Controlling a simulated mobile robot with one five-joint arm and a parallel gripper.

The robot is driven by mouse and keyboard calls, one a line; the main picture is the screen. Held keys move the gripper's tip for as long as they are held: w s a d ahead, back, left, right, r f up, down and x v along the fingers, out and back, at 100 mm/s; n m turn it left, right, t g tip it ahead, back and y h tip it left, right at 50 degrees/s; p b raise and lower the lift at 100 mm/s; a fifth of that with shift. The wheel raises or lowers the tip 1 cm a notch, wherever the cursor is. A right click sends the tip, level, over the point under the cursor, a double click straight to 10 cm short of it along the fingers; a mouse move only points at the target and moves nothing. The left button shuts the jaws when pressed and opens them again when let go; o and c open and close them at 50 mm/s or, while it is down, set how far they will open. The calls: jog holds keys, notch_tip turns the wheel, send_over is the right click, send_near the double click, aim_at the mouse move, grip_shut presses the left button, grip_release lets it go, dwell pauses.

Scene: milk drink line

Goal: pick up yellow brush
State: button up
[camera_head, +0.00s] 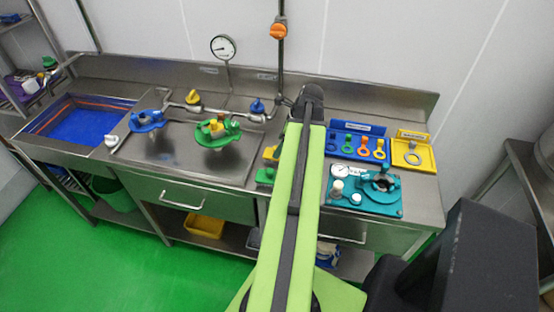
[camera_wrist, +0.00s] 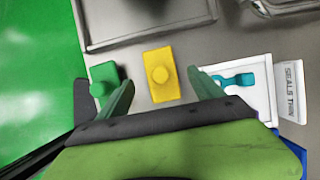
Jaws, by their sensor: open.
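The yellow brush (camera_wrist: 159,82) shows in the wrist view as a yellow block with a round knob on top, lying on the steel counter. In the head view a yellow piece (camera_head: 270,153), probably the same brush, shows just left of my arm, which partly hides it. My gripper (camera_wrist: 161,79) is open and empty; in the wrist view its two green fingers appear on either side of the brush, apart from it. The height between fingers and brush is hard to tell. The fingers cannot be made out in the head view.
A green block with a knob (camera_wrist: 103,83) lies close left of the brush. A white tray (camera_wrist: 262,75) with a teal part is at right. A raised-edge steel panel (camera_wrist: 130,20) lies beyond. In the head view, a teal fixture (camera_head: 385,205) stands right of my arm.

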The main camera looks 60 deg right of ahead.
jog(key=b+x, duration=0.4)
jog(key=x, duration=0.1)
jog(key=shift+s+d, duration=0.1)
jog(key=shift+s, duration=0.1)
jog(key=shift+r, duration=0.1)
jog(key=c, duration=1.7)
jog(key=shift+o, duration=0.2)
jog(key=shift+r+p, duration=0.55)
jog(key=shift+p, duration=0.2)
notch_tip(320, 180, up, 4)
jog(key=p, duration=0.4)
jog(key=s+r+p, duration=0.6)
jog(key=s, duration=0.5)
jog(key=shift+s, duration=0.35)
jog(key=shift+d, duration=0.1)
